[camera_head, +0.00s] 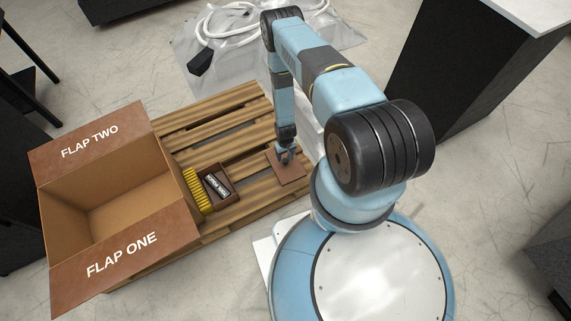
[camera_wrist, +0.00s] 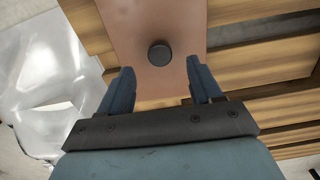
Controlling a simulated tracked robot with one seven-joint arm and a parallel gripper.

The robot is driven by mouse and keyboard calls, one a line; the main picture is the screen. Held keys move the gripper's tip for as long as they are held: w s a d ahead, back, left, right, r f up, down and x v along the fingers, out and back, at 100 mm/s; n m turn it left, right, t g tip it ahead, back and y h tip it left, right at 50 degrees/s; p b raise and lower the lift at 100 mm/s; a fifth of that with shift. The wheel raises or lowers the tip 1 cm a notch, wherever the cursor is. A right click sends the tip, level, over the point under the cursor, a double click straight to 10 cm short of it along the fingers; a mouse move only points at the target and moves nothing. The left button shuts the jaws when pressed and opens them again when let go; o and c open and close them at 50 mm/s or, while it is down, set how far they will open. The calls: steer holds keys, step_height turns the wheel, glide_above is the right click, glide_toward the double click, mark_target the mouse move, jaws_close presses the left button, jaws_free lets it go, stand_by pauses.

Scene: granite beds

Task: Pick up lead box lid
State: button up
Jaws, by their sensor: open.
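The lid (camera_head: 288,173) is a flat reddish-brown square plate lying on the wooden pallet. In the wrist view the lid (camera_wrist: 163,22) shows with a round dark knob (camera_wrist: 159,53) on it. My gripper (camera_wrist: 160,82) is open, with one finger to either side of the knob's line and the knob a little beyond the fingertips. In the head view my gripper (camera_head: 286,156) is right over the lid, and the knob is hidden there. A small open dark-brown box (camera_head: 215,187) with a labelled item inside stands on the pallet left of the lid.
A yellow ridged object (camera_head: 197,191) lies against the small box's left side. A large open cardboard box (camera_head: 105,200), with flaps marked FLAP ONE and FLAP TWO, stands at left. The wooden pallet (camera_head: 222,113) has bare slats behind. Plastic sheeting with a white hose (camera_head: 228,22) lies behind.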

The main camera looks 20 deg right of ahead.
mark_target(285, 160)
steer(key=shift+f, duration=2.75)
steer(key=shift+s, duration=0.1)
steer(key=shift+c, duration=0.3)
jaws_close()
